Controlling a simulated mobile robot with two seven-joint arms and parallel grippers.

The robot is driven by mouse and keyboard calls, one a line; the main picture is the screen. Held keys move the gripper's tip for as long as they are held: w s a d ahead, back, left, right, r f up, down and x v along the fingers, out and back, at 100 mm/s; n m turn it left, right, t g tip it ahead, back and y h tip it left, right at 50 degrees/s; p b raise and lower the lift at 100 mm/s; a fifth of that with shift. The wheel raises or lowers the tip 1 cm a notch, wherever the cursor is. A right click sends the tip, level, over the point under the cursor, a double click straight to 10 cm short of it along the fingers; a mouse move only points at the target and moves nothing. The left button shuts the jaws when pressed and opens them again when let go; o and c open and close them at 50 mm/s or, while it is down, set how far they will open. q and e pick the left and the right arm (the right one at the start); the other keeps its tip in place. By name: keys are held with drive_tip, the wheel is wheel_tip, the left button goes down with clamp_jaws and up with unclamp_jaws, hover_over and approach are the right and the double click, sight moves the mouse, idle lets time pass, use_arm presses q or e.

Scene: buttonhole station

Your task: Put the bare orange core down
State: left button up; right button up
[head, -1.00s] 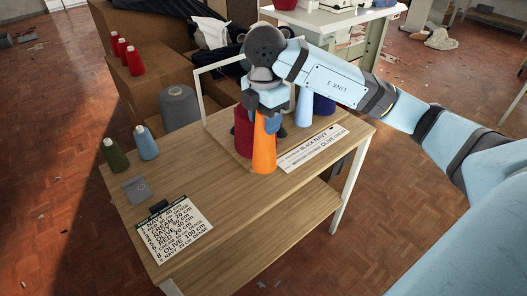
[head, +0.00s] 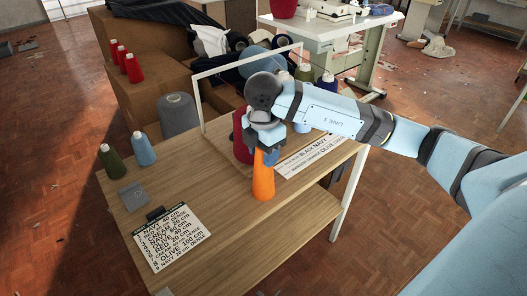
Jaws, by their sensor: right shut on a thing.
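The bare orange core (head: 264,178) is a smooth orange cone without thread. My right gripper (head: 265,150) is shut on its narrow top from above. The core is upright over the front right part of the wooden table (head: 215,215). Its base looks at or just above the tabletop; I cannot tell if it touches. A dark red cone (head: 240,138) stands just behind and left of it, partly hidden by my gripper. My left gripper is not in view.
An olive cone (head: 111,162) and a light blue cone (head: 143,149) stand at the left edge. A printed list (head: 172,236) lies in front, a labelled strip (head: 300,158) at the right. A white frame (head: 201,103) rises at the back. The table's middle is clear.

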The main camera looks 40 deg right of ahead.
drive_tip(key=o, duration=0.9)
drive_tip(key=shift+o, duration=1.2)
